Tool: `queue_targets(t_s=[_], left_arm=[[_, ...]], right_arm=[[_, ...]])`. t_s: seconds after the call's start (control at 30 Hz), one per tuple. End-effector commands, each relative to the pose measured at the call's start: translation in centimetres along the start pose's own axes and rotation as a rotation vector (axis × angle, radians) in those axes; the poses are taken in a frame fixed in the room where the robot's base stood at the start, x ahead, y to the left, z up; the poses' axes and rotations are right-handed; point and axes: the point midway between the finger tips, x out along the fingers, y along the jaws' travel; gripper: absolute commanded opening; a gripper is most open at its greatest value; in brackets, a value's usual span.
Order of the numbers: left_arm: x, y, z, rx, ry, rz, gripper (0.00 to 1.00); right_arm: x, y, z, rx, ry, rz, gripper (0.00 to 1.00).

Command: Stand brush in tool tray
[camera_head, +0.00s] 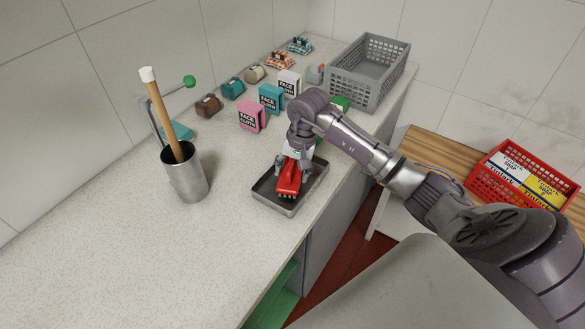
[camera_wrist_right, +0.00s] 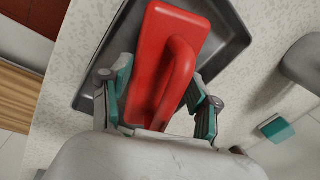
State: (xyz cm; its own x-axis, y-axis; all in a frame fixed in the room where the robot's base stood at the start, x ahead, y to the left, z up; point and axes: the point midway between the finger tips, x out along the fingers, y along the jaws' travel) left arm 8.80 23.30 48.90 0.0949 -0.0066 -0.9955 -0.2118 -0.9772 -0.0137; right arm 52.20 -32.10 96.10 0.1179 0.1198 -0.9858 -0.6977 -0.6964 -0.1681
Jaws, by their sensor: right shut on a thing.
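The brush (camera_head: 288,181) is red with pale bristles along its lower edge. My right gripper (camera_head: 293,168) is shut on it from above, over the tool tray. In the right wrist view the red brush (camera_wrist_right: 165,50) with its loop handle lies between the two fingers of the right gripper (camera_wrist_right: 160,105). The tool tray (camera_head: 262,196) is a shallow dark grey metal tray on the counter. Its rim also shows in the right wrist view (camera_wrist_right: 92,75). The brush is in or just above the tray; whether it touches the tray floor I cannot tell. My left gripper is not in view.
A metal cup (camera_head: 186,177) with a wooden-handled tool stands left of the tray. Face cloth boxes (camera_head: 252,117) and several small wrapped items line the back. A grey crate (camera_head: 368,73) stands at the far end. A red basket (camera_head: 525,175) sits on a wooden surface at right. The near counter is clear.

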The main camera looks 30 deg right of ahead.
Motion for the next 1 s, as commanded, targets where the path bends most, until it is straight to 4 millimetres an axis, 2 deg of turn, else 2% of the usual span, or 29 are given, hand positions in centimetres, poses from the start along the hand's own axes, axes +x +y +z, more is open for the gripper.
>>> queue_targets(t_s=[0.1,0.47,0.5,0.63,1.0], left_arm=[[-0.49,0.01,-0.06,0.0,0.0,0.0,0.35],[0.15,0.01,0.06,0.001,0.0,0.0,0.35],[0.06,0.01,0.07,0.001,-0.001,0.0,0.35],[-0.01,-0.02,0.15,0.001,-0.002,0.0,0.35],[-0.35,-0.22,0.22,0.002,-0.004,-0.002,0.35]], right_arm=[[0.71,0.14,0.04,0.0,-0.001,0.0,0.29],[1.19,0.25,-0.06,-0.002,0.003,-0.001,0.29],[1.11,0.23,-0.06,-0.001,0.003,0.0,0.65],[1.05,0.22,-0.03,-0.001,0.002,0.0,0.86],[0.78,0.15,0.02,-0.001,0.0,-0.001,0.87]])
